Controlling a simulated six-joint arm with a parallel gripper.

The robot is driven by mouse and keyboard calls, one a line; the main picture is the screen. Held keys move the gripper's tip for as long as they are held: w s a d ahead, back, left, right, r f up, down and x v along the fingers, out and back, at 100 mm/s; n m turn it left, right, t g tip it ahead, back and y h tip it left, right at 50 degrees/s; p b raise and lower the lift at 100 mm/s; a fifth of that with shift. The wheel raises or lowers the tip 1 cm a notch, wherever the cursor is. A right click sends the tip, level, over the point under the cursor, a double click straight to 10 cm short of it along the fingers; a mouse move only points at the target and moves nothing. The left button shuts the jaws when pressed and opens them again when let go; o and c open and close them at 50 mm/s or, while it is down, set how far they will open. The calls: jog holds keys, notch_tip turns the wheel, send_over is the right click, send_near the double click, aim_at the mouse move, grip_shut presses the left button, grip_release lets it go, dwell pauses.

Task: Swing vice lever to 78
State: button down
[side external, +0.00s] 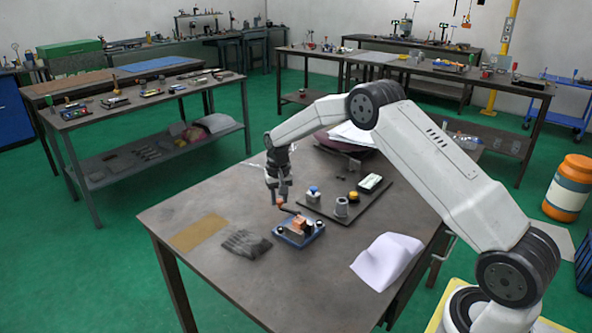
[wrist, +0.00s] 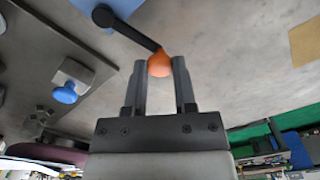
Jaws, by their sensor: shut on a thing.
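The vice (side external: 299,230) is a small unit with an orange body on a blue base, on the table near its front middle. Its lever (wrist: 133,31) is a black bar with an orange knob (wrist: 159,64) at its end. In the side view the lever reaches up and left from the vice. My gripper (wrist: 160,72) is shut on the orange knob, one finger on each side. It also shows in the side view (side external: 279,200), above the table. No scale or number for 78 is readable. Only a blue corner of the vice base shows in the wrist view.
A dark board (side external: 345,208) with a blue-topped part (side external: 313,194), a grey cylinder (side external: 341,207) and other small parts lies behind the vice. A dark cloth (side external: 246,244) lies to its left, and white paper (side external: 387,261) to its right. Bare table is at the front.

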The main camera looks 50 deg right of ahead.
aim_at(280, 204)
jog(key=c, duration=0.7)
grip_release()
jog(key=shift+r, duration=0.1)
jog(key=shift+r, duration=3.85)
jog(key=shift+s, duration=0.1)
jog(key=shift+s+a+r, duration=0.15)
jog(key=shift+s+a, duration=0.15)
jog(key=shift+a, duration=0.1)
jog(key=s+a+n+t, duration=0.1)
jog(key=s+a+n, duration=0.2)
jog(key=s, duration=1)
jog(key=s+a+n+t, duration=0.1)
jog(key=s+a+n, duration=0.2)
jog(key=s+a, duration=0.6)
jog(key=s+f, duration=0.1)
jog(key=s, duration=0.4)
jog(key=shift+s+a+n+t, duration=0.2)
jog(key=shift+s+n+t, duration=0.05)
jog(key=shift+n+t, duration=0.05)
